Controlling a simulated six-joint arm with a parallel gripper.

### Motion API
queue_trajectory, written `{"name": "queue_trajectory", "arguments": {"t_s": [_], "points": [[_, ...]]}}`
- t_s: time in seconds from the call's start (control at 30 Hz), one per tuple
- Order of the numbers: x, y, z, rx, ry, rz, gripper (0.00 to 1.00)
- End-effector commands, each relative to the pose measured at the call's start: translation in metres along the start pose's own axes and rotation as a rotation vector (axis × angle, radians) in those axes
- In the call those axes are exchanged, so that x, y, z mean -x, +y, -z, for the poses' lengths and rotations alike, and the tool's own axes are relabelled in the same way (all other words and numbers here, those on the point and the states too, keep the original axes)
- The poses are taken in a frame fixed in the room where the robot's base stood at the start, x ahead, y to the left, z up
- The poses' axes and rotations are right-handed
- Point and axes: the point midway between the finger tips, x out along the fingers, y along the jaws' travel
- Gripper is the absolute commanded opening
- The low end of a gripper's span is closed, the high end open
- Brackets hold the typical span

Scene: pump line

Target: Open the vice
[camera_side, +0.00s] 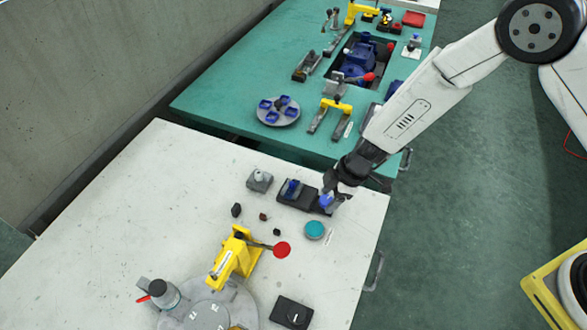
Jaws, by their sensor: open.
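A low dark fixture (298,196) lies on the white table and looks like the vice, though it is too small to be certain. A blue part (291,187) stands at its left end. My gripper (330,198) reaches down from the upper right to its right end and is open. A second blue piece (326,200) shows at the fingertips. I cannot tell whether the fingers touch it. My gripper partly hides the fixture's right end.
A teal round dish (315,230) sits just below the gripper, and a grey block (259,180) is to the left. A yellow toggle press (232,256) with a red knob (282,249) stands lower left. The green table (225,90) behind holds several fixtures.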

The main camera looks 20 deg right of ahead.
Motion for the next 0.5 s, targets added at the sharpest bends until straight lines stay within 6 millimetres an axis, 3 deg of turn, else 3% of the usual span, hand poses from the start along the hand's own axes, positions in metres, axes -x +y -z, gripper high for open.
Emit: {"name": "queue_trajectory", "arguments": {"t_s": [0.5], "points": [[-0.0111, 0.0002, -0.0001, 0.000, 0.000, -0.001, 0.63]]}}
